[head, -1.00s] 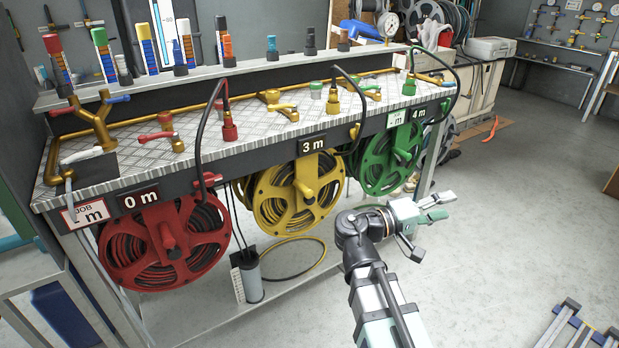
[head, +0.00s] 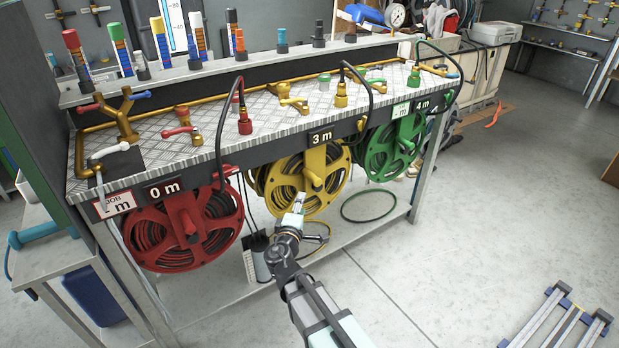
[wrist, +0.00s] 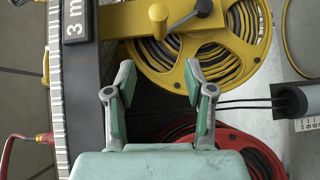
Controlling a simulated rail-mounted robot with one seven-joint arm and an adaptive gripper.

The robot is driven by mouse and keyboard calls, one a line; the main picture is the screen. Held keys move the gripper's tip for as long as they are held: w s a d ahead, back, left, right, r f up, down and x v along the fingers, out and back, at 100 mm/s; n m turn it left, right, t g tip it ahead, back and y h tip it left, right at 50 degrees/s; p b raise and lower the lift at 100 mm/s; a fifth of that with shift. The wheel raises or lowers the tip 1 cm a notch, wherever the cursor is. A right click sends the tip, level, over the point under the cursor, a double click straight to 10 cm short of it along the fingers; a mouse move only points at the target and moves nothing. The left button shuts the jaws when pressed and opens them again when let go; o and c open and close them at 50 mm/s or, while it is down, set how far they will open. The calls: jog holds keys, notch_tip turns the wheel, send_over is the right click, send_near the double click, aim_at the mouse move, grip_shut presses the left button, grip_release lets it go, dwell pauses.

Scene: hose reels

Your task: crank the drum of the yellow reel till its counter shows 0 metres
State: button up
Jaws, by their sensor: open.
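The yellow reel (head: 305,181) hangs under the bench between the red and green reels. Its counter (head: 321,137) reads 3 m. A yellow crank handle sticks out from the middle of its drum, and the crank (wrist: 159,14) also shows at the top of the wrist view. My gripper (head: 297,207) is in front of the lower part of the yellow reel in the head view. In the wrist view my gripper (wrist: 160,88) has its two fingers well apart, with nothing between them. It is apart from the crank, which lies beyond the fingertips.
The green reel (head: 392,148) reads 4 m. A grey cylinder (head: 261,262) stands on the shelf below.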

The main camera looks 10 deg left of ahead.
aim_at(311, 177)
jog(key=w, duration=0.5)
jog(key=w+d, duration=0.1)
jog(key=w, duration=0.4)
jog(key=w+d, duration=0.1)
jog(key=w, duration=0.5)
jog(key=shift+w+f, duration=0.1)
jog(key=shift+f, duration=0.25)
grip_shut()
